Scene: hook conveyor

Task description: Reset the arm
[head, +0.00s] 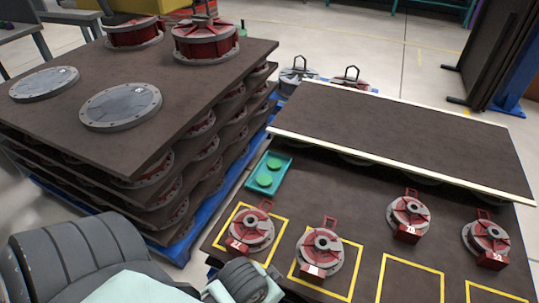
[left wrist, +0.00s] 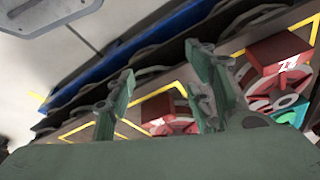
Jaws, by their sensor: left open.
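My left arm (head: 90,262) comes in at the lower left of the head view, in front of the dark table. In the left wrist view my left gripper (left wrist: 160,88) has its two green fingers apart with nothing held between them. A red and grey round part (left wrist: 172,112) shows behind the fingers, and a larger one (left wrist: 283,62) lies to their right. It cannot be told from this whether the fingers touch anything. My right gripper is in neither view.
The dark table (head: 375,215) bears several red round parts, including one (head: 250,232) and another (head: 319,250) at yellow squares. A teal tray (head: 289,160) holds green discs. A raised dark board (head: 400,135) stands behind; a tall stack of boards (head: 130,150) stands left.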

